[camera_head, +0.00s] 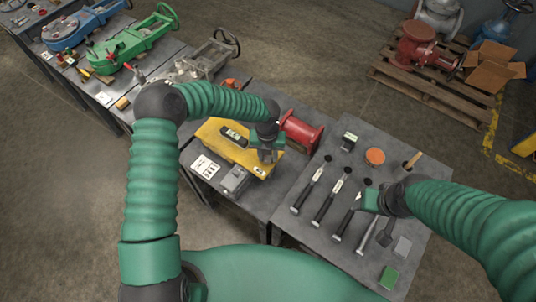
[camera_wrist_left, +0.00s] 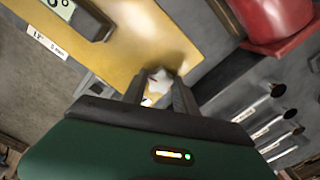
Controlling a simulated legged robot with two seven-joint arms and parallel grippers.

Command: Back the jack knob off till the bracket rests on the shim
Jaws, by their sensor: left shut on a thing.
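My left gripper (camera_head: 267,156) is over the right end of a yellow fixture (camera_head: 215,138) on the middle bench. In the left wrist view its two fingers (camera_wrist_left: 159,92) are shut on a small pale, shiny piece (camera_wrist_left: 158,78) at the yellow edge, which looks like the jack knob; the fingers hide much of it. The yellow surface (camera_wrist_left: 120,40) also fills the upper part of that view. I cannot make out the bracket or the shim, nor any gap between them. My right gripper (camera_head: 362,201) is over the tool bench; its fingers are too small to judge.
A red flanged pipe piece (camera_head: 302,130) stands just right of my left gripper. A grey box (camera_head: 235,180) and a white label card (camera_head: 205,167) lie in front of the fixture. Several hammers and tools cover the right bench (camera_head: 320,235). A green valve (camera_head: 130,42) is at upper left.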

